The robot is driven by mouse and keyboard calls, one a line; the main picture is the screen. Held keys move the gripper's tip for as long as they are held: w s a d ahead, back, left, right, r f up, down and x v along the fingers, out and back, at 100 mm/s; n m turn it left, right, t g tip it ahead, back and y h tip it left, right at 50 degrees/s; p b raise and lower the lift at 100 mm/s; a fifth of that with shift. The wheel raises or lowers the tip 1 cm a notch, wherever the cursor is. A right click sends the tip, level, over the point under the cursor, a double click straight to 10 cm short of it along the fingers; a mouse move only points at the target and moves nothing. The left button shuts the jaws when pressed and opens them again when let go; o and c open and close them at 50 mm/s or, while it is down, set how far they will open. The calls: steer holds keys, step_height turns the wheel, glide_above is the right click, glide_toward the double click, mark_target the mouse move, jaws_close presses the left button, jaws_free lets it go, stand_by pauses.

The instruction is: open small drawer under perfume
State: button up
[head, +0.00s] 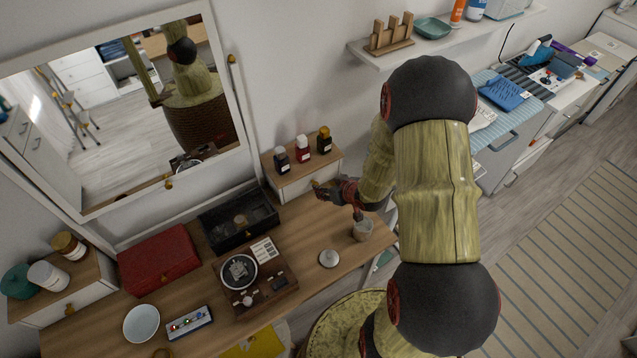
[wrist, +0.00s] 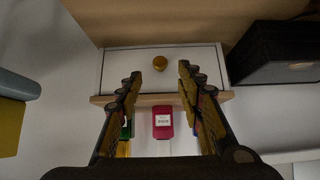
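The small white drawer unit (head: 308,178) with a wooden top stands against the wall, right of the mirror. Three perfume bottles (head: 303,150) stand on it, dark, red and amber-capped. In the wrist view, which appears upside down, the white drawer front (wrist: 115,70) looks closed and has a round gold knob (wrist: 160,63). My gripper (head: 325,190) is in front of the drawer. In the wrist view my gripper (wrist: 159,78) is open and empty, with its fingers on either side of the knob, apart from it. The red bottle (wrist: 163,122) shows between the fingers.
A black open box (head: 238,222) sits left of the drawer unit and also shows in the wrist view (wrist: 280,52). A beige cup (head: 362,231) stands below my wrist. A red case (head: 160,262) and a turntable-like device (head: 255,280) lie on the table. A shelf (head: 440,42) is above right.

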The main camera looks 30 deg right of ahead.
steer(key=b+x, duration=0.1)
steer(key=x, duration=0.6)
steer(key=shift+w+b, duration=0.1)
steer(key=shift+b, duration=0.25)
steer(key=shift+c, duration=0.4)
jaws_close()
